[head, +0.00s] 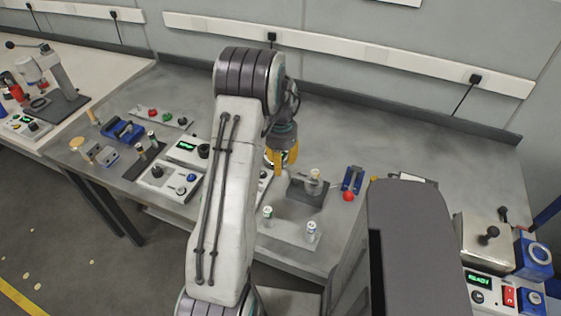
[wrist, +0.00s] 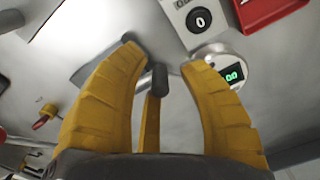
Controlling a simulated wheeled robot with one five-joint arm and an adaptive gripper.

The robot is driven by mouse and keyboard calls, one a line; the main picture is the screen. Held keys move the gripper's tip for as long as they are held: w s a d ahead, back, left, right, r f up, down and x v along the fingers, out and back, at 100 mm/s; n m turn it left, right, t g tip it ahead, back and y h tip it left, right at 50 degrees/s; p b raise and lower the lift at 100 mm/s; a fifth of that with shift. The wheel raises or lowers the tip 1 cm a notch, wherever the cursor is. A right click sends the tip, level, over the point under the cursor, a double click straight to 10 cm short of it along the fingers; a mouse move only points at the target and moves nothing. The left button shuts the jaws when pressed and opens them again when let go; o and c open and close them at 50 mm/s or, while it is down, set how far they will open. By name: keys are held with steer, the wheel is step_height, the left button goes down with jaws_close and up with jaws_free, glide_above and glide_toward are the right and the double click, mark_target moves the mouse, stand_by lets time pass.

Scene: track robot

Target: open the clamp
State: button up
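My gripper (head: 283,160) hangs over the middle of the bench, partly hidden behind my arm. In the wrist view its two yellow fingers (wrist: 160,58) are spread apart, with a gap between the tips. A narrow yellow piece with a dark rounded end (wrist: 157,80) shows between them; I cannot tell whether it is part of my gripper or a handle beyond it. A small blue fixture with a red ball end (head: 350,184), possibly the clamp, sits to the right of my gripper and apart from it. A red-tipped piece (wrist: 42,121) shows at the left in the wrist view.
A dark block with a pale knob (head: 309,187) and a plate with two pale posts (head: 290,232) stand near my gripper. The wrist view shows a round green readout (wrist: 225,72), a black dial (wrist: 199,20) and a red tray (wrist: 268,12). The back right bench is clear.

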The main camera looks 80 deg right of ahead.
jaws_close()
stand_by(0.5)
steer(key=shift+s+d+f+m+b, duration=0.1)
steer(key=shift+s+d+m+b, duration=0.4)
steer(key=shift+m, duration=1.8)
steer(key=shift+s+d+r+m+b, duration=0.1)
steer(key=shift+s+d+m, duration=0.7)
steer(key=shift+m, duration=1.5)
steer(key=shift+s+d+f+m+b, duration=0.2)
steer(key=shift+s+d+m, duration=0.45)
steer(key=shift+m, duration=1.65)
steer(key=shift+s+a+r, duration=0.1)
steer(key=shift+s+a, duration=0.05)
steer(key=shift+s, duration=0.1)
